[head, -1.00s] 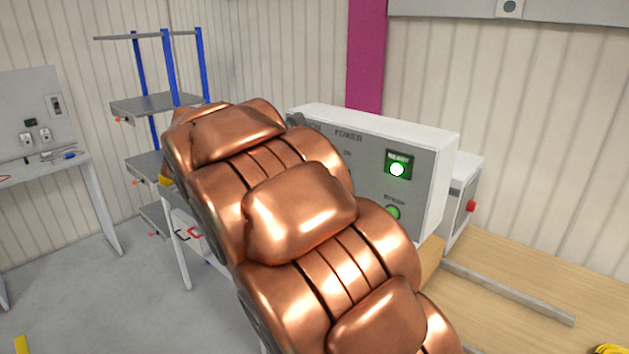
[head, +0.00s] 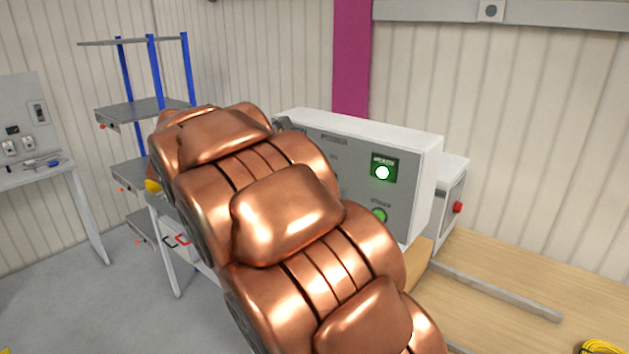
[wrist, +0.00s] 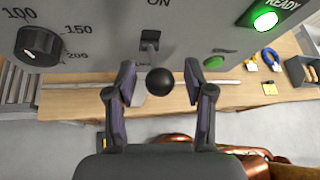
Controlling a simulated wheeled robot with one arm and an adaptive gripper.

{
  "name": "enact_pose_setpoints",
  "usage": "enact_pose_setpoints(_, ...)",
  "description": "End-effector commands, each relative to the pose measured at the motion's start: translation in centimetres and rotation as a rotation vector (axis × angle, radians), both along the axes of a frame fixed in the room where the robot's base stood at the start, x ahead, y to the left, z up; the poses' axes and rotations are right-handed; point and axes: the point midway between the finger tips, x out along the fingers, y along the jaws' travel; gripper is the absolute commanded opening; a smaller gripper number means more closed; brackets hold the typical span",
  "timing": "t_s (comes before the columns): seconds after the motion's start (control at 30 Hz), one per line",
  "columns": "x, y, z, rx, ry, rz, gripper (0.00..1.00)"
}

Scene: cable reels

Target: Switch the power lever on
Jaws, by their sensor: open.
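The power lever (wrist: 159,82) shows in the wrist view as a short stem ending in a black ball knob. It comes out of a slot below the word ON on the grey control panel (wrist: 100,15). My gripper (wrist: 160,68) is open, with one dark finger on each side of the knob and a visible gap on both sides. In the head view the control box (head: 425,190) stands on the workbench; the lever and my gripper are hidden behind my copper arm.
A lit green READY light (wrist: 265,21), a green button (wrist: 214,62) and a black dial (wrist: 38,45) sit on the panel around the lever. A wooden workbench (head: 520,270) runs right of the box. A blue-post shelf (head: 135,112) stands at left.

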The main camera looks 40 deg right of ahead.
Motion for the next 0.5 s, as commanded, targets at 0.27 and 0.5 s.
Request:
enact_pose_setpoints(0.27,0.2,1.1,0.6,-0.001,-0.001,0.003,0.53)
enact_pose_setpoints(0.5,0.5,4.9,2.5,0.000,-0.001,0.004,0.53)
